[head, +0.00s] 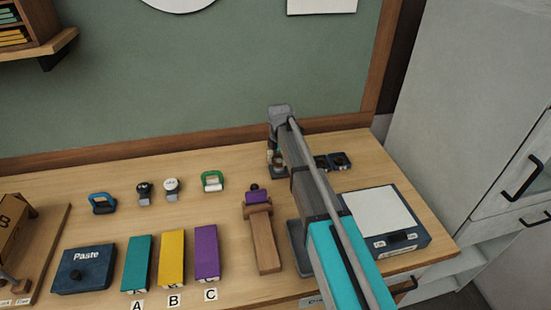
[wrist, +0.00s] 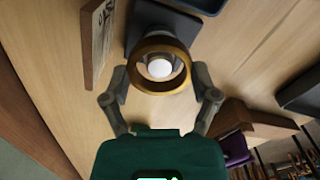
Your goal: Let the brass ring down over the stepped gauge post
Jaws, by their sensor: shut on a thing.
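My gripper (wrist: 161,75) is shut on the brass ring (wrist: 161,46), one finger on each side of it in the wrist view. A round white top of the stepped gauge post (wrist: 159,69) shows inside the ring's opening, roughly centred. The post's dark base plate (wrist: 145,18) shows beyond the ring. How high the ring is along the post cannot be told from this view. In the head view my gripper (head: 276,147) is at the back of the bench, and my arm hides most of the ring and post.
Dark square blocks (head: 340,161) stand close to the right of my gripper. A box with a pale top (head: 383,216) is at the front right. A wooden piece with a purple part (head: 263,240) lies left of my arm.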

